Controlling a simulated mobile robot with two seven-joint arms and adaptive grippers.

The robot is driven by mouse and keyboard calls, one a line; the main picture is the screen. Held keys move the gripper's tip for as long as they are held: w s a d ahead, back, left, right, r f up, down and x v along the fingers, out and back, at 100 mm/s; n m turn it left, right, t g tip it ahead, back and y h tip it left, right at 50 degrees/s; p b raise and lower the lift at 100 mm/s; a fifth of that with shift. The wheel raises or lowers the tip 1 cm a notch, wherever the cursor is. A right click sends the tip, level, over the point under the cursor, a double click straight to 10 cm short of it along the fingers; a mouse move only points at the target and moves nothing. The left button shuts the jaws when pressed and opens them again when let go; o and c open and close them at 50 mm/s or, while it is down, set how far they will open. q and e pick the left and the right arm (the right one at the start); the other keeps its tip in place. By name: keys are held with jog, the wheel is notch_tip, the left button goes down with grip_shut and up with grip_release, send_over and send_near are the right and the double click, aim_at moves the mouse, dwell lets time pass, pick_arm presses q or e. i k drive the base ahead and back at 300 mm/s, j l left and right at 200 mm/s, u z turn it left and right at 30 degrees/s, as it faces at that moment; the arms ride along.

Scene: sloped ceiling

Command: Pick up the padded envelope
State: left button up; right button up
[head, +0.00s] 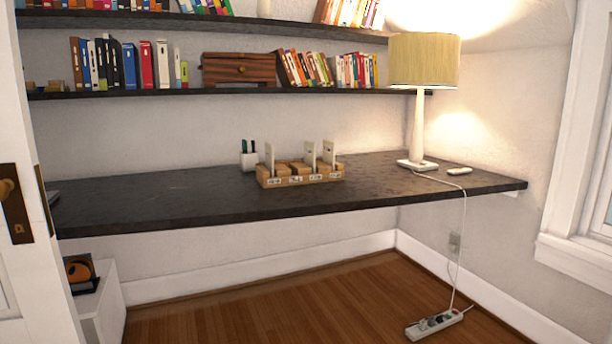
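I cannot make out a padded envelope for certain in the head view. A wooden organizer (300,179) with small labels on its front stands on the dark desk (190,194). Several pale flat pieces (328,153) stand upright in it, too small to tell whether they are dividers or envelopes. Neither of my grippers is in view.
A lamp (418,110) with a white cord stands at the desk's right. A pen cup (248,161) stands left of the organizer. Shelves (210,93) with books and a wooden box hang above. A power strip (435,324) lies on the floor. A door (35,230) edges the left.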

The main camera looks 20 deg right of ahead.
aim_at(269, 148)
jog(key=i+j+z, duration=0.1)
jog(key=z, duration=0.55)
jog(key=i+j+z, duration=0.1)
jog(key=j+z, duration=0.15)
jog(key=i+j+z, duration=0.2)
jog(key=j, duration=0.2)
jog(key=j+z, duration=0.25)
jog(key=i+j+z, duration=0.1)
jog(key=j, duration=1.7)
jog(key=i+l, duration=0.35)
jog(key=l, duration=0.15)
jog(key=z, duration=0.05)
